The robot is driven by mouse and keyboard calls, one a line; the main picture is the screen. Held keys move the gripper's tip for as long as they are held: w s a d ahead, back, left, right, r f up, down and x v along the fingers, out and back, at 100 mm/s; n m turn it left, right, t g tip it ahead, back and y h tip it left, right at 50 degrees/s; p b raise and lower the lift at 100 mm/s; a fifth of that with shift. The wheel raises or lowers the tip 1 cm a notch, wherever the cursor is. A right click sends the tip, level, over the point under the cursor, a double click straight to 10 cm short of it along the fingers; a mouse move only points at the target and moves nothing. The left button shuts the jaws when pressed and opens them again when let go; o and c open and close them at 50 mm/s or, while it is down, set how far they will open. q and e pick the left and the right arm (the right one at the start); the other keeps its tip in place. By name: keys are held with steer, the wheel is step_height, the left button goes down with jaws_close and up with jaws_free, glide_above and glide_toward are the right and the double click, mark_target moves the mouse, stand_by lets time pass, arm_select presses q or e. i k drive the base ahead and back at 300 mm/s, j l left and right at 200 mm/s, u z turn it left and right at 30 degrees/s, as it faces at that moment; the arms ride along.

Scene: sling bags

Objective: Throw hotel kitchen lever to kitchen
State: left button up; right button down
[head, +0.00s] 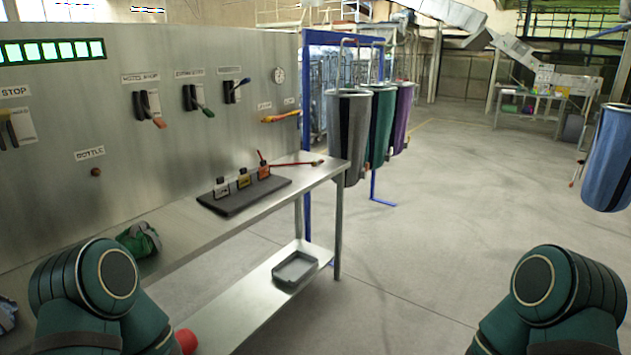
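Several levers are on the grey metal panel (110,125) at the left. One with an orange knob (158,122) sits under a small label (140,77) that seems to begin with "HOTEL"; its second word is too small to read surely. To its right are a lever with a green knob (207,112) and a lever with a dark handle (238,85), their labels also too small to read. The orange and green knobs point down and outward to the right. Only my upper arm parts show at the bottom corners; neither gripper is in view.
A metal table (225,222) runs along the panel, bearing a dark rack (243,196) with small tagged items and a green bundle (138,240). A grey tray (295,268) is on its lower shelf. Sling bags (348,130) hang beyond; another blue bag (608,160) hangs right. The floor between is open.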

mark_target(243, 82)
steer(key=i+l+z, duration=0.15)
steer(key=i+z, duration=0.25)
steer(key=i, duration=0.2)
steer(key=i+j+z, duration=0.1)
steer(key=i+z, duration=0.3)
steer(key=i, duration=0.2)
steer(key=i+l+u, duration=0.1)
steer(key=i+u, duration=0.35)
steer(key=i+l+u, duration=0.3)
steer(key=i+u, duration=0.15)
steer(key=i, duration=0.15)
steer(key=i+l+u, duration=0.1)
steer(key=u, duration=0.35)
steer(key=i+l+u, duration=0.2)
steer(key=u, duration=0.3)
steer(key=i+l+u, duration=0.25)
steer(key=u, duration=0.2)
steer(key=i+l+u, duration=0.1)
steer(key=l+u, duration=0.2)
steer(key=u, duration=0.15)
steer(key=l+u, duration=0.3)
steer(key=u, duration=0.2)
steer(key=l+u, duration=0.45)
steer(key=l, duration=0.4)
